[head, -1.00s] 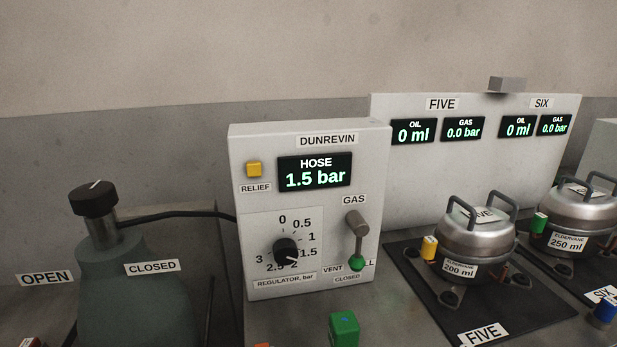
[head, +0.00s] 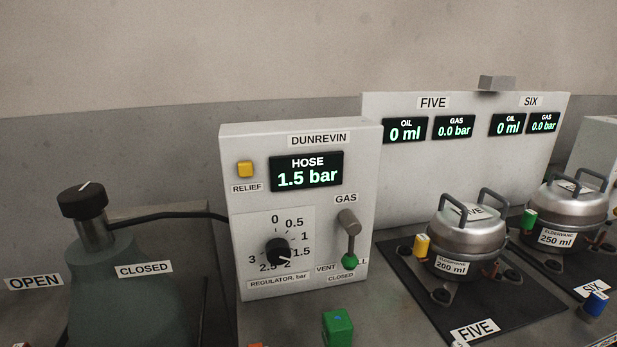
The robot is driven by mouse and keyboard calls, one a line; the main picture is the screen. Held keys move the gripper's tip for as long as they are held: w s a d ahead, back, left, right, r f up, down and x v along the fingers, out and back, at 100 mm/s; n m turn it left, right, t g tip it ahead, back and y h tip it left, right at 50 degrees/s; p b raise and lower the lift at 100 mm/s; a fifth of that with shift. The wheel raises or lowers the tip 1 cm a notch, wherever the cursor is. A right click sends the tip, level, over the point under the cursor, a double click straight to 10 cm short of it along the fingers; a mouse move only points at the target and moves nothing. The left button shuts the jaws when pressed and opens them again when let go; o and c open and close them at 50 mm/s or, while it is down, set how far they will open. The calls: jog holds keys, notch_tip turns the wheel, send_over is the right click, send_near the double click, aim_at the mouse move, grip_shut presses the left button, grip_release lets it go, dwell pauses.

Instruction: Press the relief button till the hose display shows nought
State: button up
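The hose display (head: 306,172), to the right of the button, reads 1.5 bar. My gripper is not in view, and nothing touches the button.
Below are the regulator knob (head: 279,252) and a gas lever (head: 349,238) with a green tip. A gas cylinder (head: 110,290) with a black knob (head: 82,200) stands left. A green block (head: 338,327) lies in front.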

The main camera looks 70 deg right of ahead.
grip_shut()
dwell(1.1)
